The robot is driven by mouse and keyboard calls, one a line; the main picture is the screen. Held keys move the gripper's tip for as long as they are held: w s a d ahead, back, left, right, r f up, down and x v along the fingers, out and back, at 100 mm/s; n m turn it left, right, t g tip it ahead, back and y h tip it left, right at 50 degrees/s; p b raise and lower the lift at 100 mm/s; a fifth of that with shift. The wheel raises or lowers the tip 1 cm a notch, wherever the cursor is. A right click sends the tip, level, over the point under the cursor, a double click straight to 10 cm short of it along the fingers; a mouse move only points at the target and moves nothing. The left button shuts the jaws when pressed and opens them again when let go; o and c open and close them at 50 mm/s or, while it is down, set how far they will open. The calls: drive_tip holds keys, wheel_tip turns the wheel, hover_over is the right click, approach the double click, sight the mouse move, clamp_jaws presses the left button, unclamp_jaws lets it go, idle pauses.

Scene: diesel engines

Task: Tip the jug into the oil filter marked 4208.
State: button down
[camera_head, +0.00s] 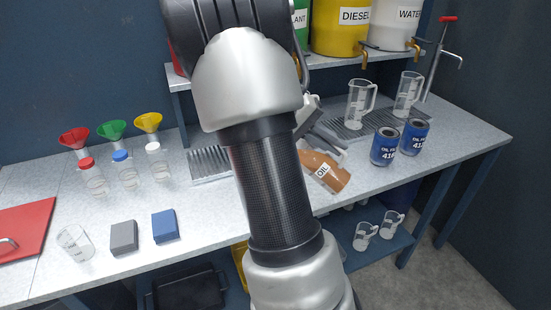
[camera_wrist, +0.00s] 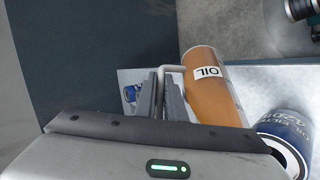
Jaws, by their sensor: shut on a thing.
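The jug (camera_head: 325,172), brown-orange and labelled OIL, hangs tilted at my gripper (camera_head: 318,138), right of my forearm. In the wrist view the jug (camera_wrist: 214,88) has its pale handle between the shut fingers (camera_wrist: 166,80). Two blue oil filters stand on the bench to the right; the nearer one (camera_head: 385,148) and the farther one (camera_head: 415,137) have labels too small to read fully. A blue filter (camera_wrist: 286,140) shows close beside the jug's lower end in the wrist view, its label seeming to read 4208. Which head-view can it matches is unclear. No pouring liquid shows.
Clear measuring jugs (camera_head: 361,104) stand on a drip grate behind the filters. Coloured funnels (camera_head: 112,131), capped bottles (camera_head: 122,170) and a blue block (camera_head: 165,226) are at left. Labelled drums (camera_head: 341,30) stand on the shelf above. My arm hides the bench's middle.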

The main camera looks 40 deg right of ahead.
drive_tip(key=shift+w+a+r+n+g+h+p, duration=0.2)
drive_tip(key=shift+w+r+g+h+p, duration=0.1)
drive_tip(key=shift+r+g+h+p, duration=0.25)
drive_tip(key=shift+w+a+r+n+g+h+p, duration=0.15)
drive_tip(key=shift+w+r+g+p, duration=0.2)
drive_tip(key=shift+r, duration=0.35)
drive_tip(key=shift+w+a+r+n+g+h+p, duration=0.1)
drive_tip(key=shift+w+a+r+g+h+p, duration=0.15)
drive_tip(key=shift+r+p, duration=0.35)
idle(6.2)
